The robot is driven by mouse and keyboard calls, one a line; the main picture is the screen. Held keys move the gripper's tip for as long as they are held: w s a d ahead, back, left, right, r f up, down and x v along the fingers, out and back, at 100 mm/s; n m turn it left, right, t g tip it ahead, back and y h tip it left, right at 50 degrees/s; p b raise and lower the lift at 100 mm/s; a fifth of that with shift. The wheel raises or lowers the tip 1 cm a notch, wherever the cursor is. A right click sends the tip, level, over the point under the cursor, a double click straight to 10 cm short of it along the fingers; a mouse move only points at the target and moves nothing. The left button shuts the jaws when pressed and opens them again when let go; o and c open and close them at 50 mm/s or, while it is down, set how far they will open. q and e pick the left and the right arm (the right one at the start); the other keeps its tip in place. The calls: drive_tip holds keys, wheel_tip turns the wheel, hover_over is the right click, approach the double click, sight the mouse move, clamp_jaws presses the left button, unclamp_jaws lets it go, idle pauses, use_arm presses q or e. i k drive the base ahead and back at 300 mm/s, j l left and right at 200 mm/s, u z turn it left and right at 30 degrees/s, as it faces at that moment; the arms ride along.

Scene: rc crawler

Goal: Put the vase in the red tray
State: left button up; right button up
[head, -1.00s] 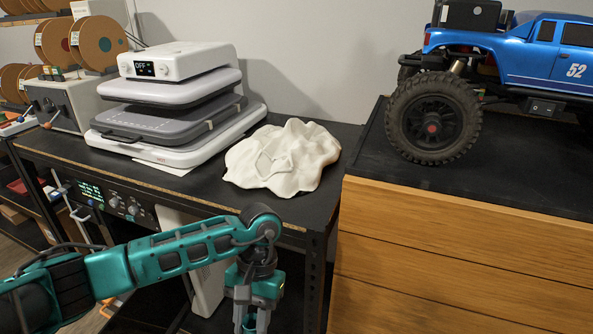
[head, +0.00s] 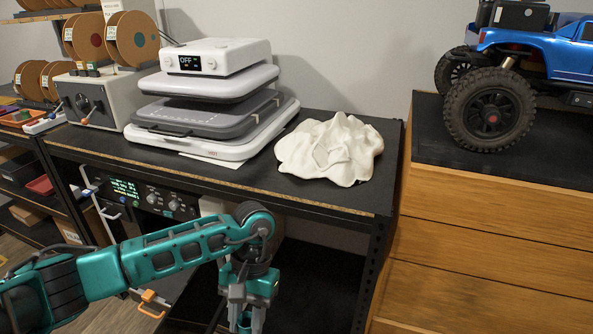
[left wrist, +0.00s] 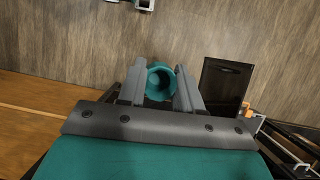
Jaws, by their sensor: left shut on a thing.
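My left gripper (head: 246,312) hangs pointing down in front of the black bench, low in the head view. It is shut on a teal vase (head: 244,323), which is cut off by the picture's bottom edge. In the left wrist view the round open mouth of the vase (left wrist: 160,82) shows between the two grey fingers of the left gripper (left wrist: 160,75), above the wooden floor. A small red tray (head: 41,185) sits on a lower shelf at the far left of the head view, only partly visible. My right gripper is not in view.
The black bench (head: 245,170) holds stacked white and grey devices (head: 210,100) and a crumpled white cloth (head: 330,150). A wooden drawer unit (head: 490,215) with a blue crawler (head: 530,45) stands right. An orange-handled item (head: 152,300) is near my arm. Floor is free at lower left.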

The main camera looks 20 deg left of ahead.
sight(47, 187)
drive_tip(key=k+j, duration=0.1)
drive_tip(key=j, duration=0.3)
drive_tip(key=k+j, duration=0.1)
drive_tip(key=j, duration=0.25)
drive_tip(key=k+j+z, duration=0.1)
drive_tip(key=j, duration=0.3)
drive_tip(key=k+j, duration=0.15)
drive_tip(key=j, duration=0.65)
drive_tip(key=k+j+z, duration=0.1)
drive_tip(key=j, duration=0.3)
drive_tip(key=j+z, duration=0.15)
drive_tip(key=j, duration=1.4)
drive_tip(key=i+j, duration=0.1)
drive_tip(key=j, duration=0.7)
drive_tip(key=i+j+z, duration=0.15)
drive_tip(key=j, duration=1.45)
